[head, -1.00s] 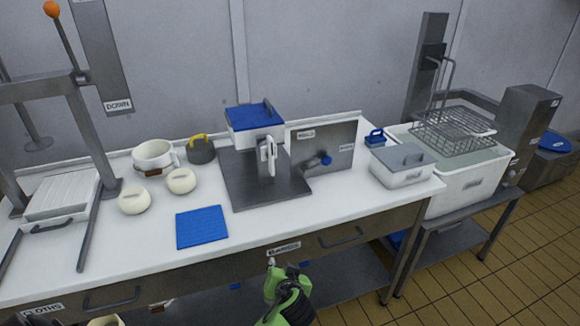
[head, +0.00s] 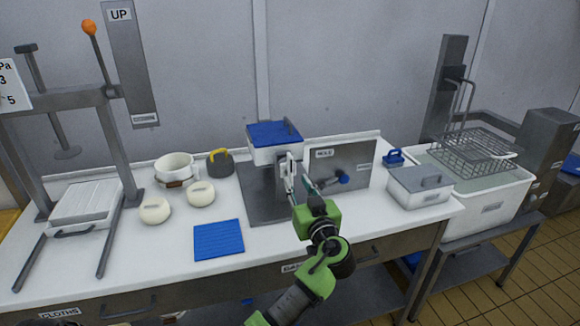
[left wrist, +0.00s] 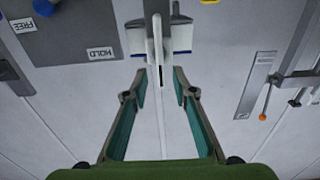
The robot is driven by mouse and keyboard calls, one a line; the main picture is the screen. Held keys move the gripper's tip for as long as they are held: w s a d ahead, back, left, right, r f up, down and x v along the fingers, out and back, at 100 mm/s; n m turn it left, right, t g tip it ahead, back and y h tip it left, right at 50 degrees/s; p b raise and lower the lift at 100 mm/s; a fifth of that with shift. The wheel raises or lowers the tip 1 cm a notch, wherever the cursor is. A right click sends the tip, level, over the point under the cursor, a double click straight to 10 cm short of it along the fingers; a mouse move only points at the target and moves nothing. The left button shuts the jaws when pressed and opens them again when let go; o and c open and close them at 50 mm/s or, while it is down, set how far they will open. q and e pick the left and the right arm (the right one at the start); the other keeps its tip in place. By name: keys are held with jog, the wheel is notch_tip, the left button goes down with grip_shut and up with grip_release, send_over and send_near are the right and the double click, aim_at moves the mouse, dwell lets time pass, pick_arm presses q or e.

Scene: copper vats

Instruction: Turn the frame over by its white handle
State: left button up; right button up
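The frame (head: 283,174) stands on a dark metal base plate on the white bench. It carries a white box mould with a blue top (head: 275,134). Its white handle (head: 290,166) is upright on the near side; it also shows in the left wrist view (left wrist: 157,38). My left gripper (head: 297,178) is right at the handle. In the left wrist view its two fingers (left wrist: 160,78) are spread, one on each side of the handle's line, with gaps on both sides. Whether the handle is fully between them, I cannot tell. My right gripper is not in view.
A grey panel labelled HOLD with a blue knob (head: 343,179) stands just right of the frame. A blue mat (head: 219,239), two pale cheeses (head: 201,194) and a white pot (head: 174,167) are to the left. A lidded box (head: 420,189) stands to the right.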

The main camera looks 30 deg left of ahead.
aim_at(291, 172)
pick_arm(q)
jog(key=p+x, duration=0.1)
jog(key=x, duration=0.5)
jog(key=shift+w+a+r, duration=0.15)
jog(key=shift+p+x, duration=0.35)
jog(key=shift+x, duration=0.4)
jog(key=shift+c, duration=0.4)
grip_shut()
